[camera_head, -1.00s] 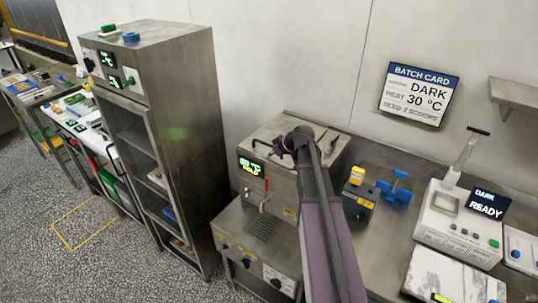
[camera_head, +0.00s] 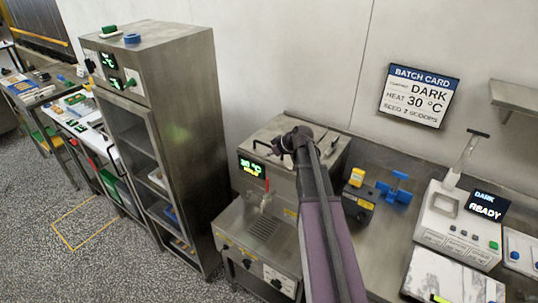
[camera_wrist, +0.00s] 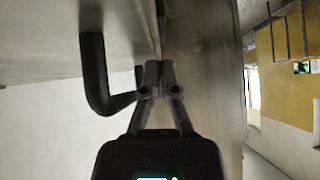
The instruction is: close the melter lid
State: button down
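In the wrist view, a black bent handle (camera_wrist: 96,75) stands out from a pale metal panel, left of my gripper (camera_wrist: 159,70). The two fingers are together at the tips, beside the handle and close to a steel edge. I see nothing between them. The head view hides the fingertips behind my arm.
A tall steel cabinet (camera_head: 175,120) stands left of the melter. A black box with a yellow top (camera_head: 357,176) and a blue valve-like part (camera_head: 394,188) are close to the right of my arm. A white tempering unit (camera_head: 452,225) is further right.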

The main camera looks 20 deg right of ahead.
jog(key=shift+s+d+r+p, duration=0.1)
jog(key=shift+d+r+p, duration=0.1)
jog(key=shift+r+p, duration=1.25)
jog(key=shift+r, duration=0.4)
jog(key=p+v, duration=0.6)
jog(key=v, duration=0.3)
jog(key=shift+s+p, duration=0.3)
jog(key=shift+s, duration=0.1)
jog(key=shift+d, duration=0.1)
jog(key=s+a+f+m+g+h+b, duration=0.2)
jog(key=s+a+f+m+g+b, duration=0.1)
jog(key=s+a+f, duration=0.3)
jog(key=s+a+f+m+g+h+b, duration=0.3)
jog(key=s+a+f, duration=0.3)
jog(key=s+a, duration=0.4)
jog(key=shift+a+f+g+b, duration=0.3)
jog(key=shift+a+g+b, duration=0.3)
jog(key=shift+a, duration=1.35)
